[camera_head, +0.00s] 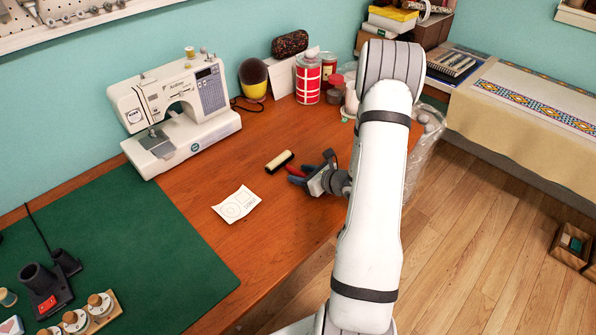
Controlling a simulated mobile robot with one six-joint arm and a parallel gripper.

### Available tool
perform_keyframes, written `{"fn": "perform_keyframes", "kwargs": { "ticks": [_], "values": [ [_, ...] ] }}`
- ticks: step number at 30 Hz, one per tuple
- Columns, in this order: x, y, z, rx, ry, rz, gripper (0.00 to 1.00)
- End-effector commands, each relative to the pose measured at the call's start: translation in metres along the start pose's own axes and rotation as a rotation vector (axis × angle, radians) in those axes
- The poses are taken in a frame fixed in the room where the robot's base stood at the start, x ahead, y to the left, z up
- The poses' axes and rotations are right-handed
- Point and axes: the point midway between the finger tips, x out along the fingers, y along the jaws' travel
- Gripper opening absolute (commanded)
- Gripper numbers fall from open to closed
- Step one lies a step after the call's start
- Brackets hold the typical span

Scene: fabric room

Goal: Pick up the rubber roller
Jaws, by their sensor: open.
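The rubber roller (279,161) lies on the wooden table, with a cream cylinder and a dark edge. A red part, which looks like its handle, extends from it toward my gripper. My gripper (311,168) is open, low over the table just right of the cylinder. Its dark fingertips appear on either side of the red part. I cannot tell whether they touch it, and the far end of the red part is hidden by my gripper.
A white printed card (236,204) lies left of my gripper. A sewing machine (178,112) stands behind it at left. A red-and-white can (307,79) and jars stand at the back. A green mat (130,235) covers the left. Bare wood surrounds the roller; the table's edge is at right.

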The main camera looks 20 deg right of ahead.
Motion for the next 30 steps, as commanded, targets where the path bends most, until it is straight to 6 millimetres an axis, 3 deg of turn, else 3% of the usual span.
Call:
{"fn": "perform_keyframes", "kwargs": {
  "ticks": [7,23,30],
  "values": [
    [0.0016,0.0002,0.0002,-0.001,0.0,0.001,0.45],
    [0.0017,0.0008,0.0004,-0.002,0.0,0.002,0.02],
    [0.0016,0.0009,0.0013,-0.002,0.0,0.002,0.01]
  ]
}}
